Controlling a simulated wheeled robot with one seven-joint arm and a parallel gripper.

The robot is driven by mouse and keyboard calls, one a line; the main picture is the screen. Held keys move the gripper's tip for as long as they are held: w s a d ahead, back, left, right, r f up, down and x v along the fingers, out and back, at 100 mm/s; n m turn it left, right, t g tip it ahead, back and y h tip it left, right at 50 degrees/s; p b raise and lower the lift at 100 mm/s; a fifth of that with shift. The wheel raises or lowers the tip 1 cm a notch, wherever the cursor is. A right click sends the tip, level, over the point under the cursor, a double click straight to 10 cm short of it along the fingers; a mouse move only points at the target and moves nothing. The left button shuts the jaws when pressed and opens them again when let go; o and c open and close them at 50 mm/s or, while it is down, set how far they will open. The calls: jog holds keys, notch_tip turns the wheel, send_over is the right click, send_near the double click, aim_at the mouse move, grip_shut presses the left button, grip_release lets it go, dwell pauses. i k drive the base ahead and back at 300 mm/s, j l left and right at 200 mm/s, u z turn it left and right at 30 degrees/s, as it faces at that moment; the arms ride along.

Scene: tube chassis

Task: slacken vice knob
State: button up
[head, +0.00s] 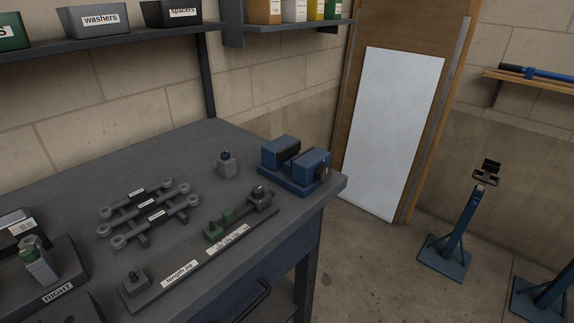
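A blue vice (290,183) sits on the workbench near its right corner. It has two blue jaw blocks with dark faces and a gap between them. A dark round part, which looks like the vice knob (323,174), is on the right end of the vice. It is small here and I cannot tell how tight it is. No tube shows clearly between the jaws. My gripper is not in this view.
Blue stands (450,235) are on the floor at right. A shelf (110,40) with bins hangs above.

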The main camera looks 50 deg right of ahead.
aim_at(322, 173)
jog(key=k+z, duration=0.15)
jog(key=z, duration=0.25)
jog(key=k+l+z, duration=0.1)
jog(key=z, duration=0.25)
jog(key=k+l+z, duration=0.15)
jog(key=z, duration=0.25)
